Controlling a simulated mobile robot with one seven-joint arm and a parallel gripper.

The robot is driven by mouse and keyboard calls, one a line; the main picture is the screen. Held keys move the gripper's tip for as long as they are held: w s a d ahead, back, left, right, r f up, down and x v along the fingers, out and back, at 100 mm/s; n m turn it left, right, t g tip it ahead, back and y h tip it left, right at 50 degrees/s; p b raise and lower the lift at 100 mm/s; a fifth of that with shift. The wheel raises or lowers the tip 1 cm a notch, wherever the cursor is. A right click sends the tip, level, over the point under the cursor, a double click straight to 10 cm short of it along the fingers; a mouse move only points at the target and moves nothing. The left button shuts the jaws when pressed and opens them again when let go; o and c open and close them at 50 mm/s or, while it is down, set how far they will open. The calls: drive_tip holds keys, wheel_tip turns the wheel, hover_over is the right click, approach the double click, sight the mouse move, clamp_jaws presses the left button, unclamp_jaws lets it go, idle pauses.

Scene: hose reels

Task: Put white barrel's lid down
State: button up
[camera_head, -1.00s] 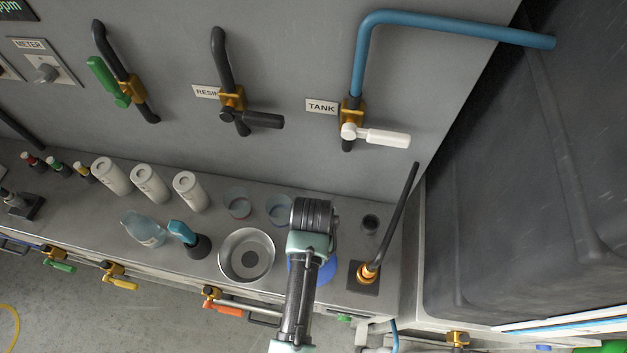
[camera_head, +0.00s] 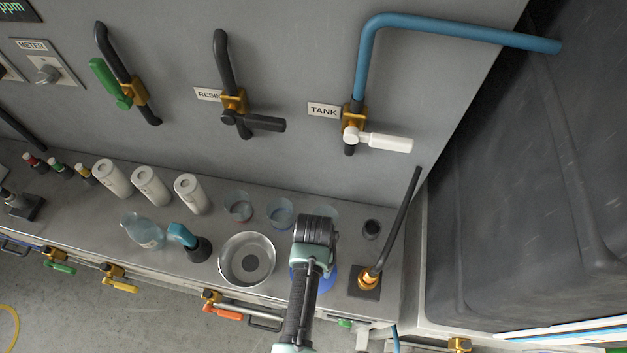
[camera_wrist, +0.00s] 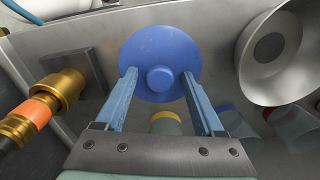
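A blue round disc with a central knob (camera_wrist: 160,50), which looks like a lid, is ahead of my gripper (camera_wrist: 158,76) in the wrist view. My gripper's two blue fingers are spread apart, one on each side of the knob, with gaps visible between them and it. Whether the fingertips touch the disc's face I cannot tell. In the head view my arm covers most of the blue disc (camera_head: 328,279), and only its edges show over the steel counter; the fingers are hidden there. I cannot identify a white barrel for certain in either view.
A steel bowl (camera_head: 228,265) stands left of my arm, and a brass fitting with a black pipe (camera_head: 369,280) stands right. Several clear cups, including one (camera_head: 238,207), line the counter behind. White canisters (camera_head: 150,186) stand farther left. A large dark tank (camera_head: 530,200) rises at right.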

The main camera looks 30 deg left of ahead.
drive_tip(key=shift+r, duration=0.1)
wheel_tip(320, 180, up, 12)
drive_tip(key=shift+p, duration=0.45)
idle(0.7)
